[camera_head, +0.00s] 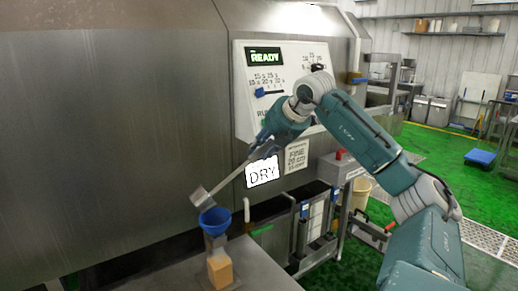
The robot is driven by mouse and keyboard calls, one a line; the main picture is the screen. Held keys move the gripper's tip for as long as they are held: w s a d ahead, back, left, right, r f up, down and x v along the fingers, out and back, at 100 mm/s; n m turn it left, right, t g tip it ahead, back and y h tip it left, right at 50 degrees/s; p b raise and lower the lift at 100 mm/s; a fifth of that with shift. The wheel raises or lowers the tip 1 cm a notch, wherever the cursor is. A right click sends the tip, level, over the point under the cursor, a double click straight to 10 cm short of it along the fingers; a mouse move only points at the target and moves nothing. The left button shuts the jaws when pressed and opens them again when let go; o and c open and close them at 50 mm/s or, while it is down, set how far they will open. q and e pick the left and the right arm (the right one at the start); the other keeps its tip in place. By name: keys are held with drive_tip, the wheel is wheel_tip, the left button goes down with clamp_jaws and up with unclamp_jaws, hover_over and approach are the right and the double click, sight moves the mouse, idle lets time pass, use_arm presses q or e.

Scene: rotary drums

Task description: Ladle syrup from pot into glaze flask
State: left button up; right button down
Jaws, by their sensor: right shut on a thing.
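My right gripper (261,139) is shut on the upper end of a ladle's long handle. The ladle (200,198) slants down to the left, and its small metal cup is just above and a little left of a blue funnel (215,218). The cup's contents cannot be made out. The funnel sits on top of a clear flask-like vessel (216,242), which stands upright behind a tan block (220,269). No pot can be made out. My left gripper is not in view.
The block stands on a grey metal table (258,272) at the bottom. A large steel drum machine (110,130) fills the left and back, with a control panel (280,82) reading READY. A red-buttoned grey box (340,166) stands below my right arm. Green floor lies at right.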

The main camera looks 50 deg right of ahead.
wheel_tip(320, 180, down, 6)
drive_tip(key=d+m+t+y+b, duration=0.1)
drive_tip(key=d+y+b, duration=0.1)
drive_tip(key=b, duration=0.2)
drive_tip(key=shift+s+r+b, duration=0.2)
drive_tip(key=shift+s+b, duration=0.15)
drive_tip(key=shift+s, duration=0.05)
idle(1.5)
drive_tip(key=a+r+h+p, duration=0.1)
drive_tip(key=r, duration=0.2)
drive_tip(key=a+r+n+h+p, duration=0.1)
drive_tip(key=r+p, duration=0.1)
drive_tip(key=w+a+r+g+h+p, duration=0.1)
drive_tip(key=r+p, duration=0.1)
drive_tip(key=r, duration=0.1)
drive_tip(key=shift+a+r+n, duration=0.1)
drive_tip(key=shift+r+n, duration=0.2)
drive_tip(key=shift+r, duration=0.05)
drive_tip(key=w+a+r+n+g+h+b, duration=0.1)
drive_tip(key=w+a+r+n+h+b, duration=0.1)
drive_tip(key=a, duration=0.5)
drive_tip(key=w+a+r+n+h+b, duration=0.2)
drive_tip(key=w+a+r+h, duration=0.2)
drive_tip(key=a, duration=0.4)
drive_tip(key=shift+a+r+n+g+h+b, duration=0.2)
drive_tip(key=shift+r+n+g+h+b, duration=0.3)
drive_tip(key=shift+h, duration=0.6)
drive_tip(key=shift+s, duration=0.1)
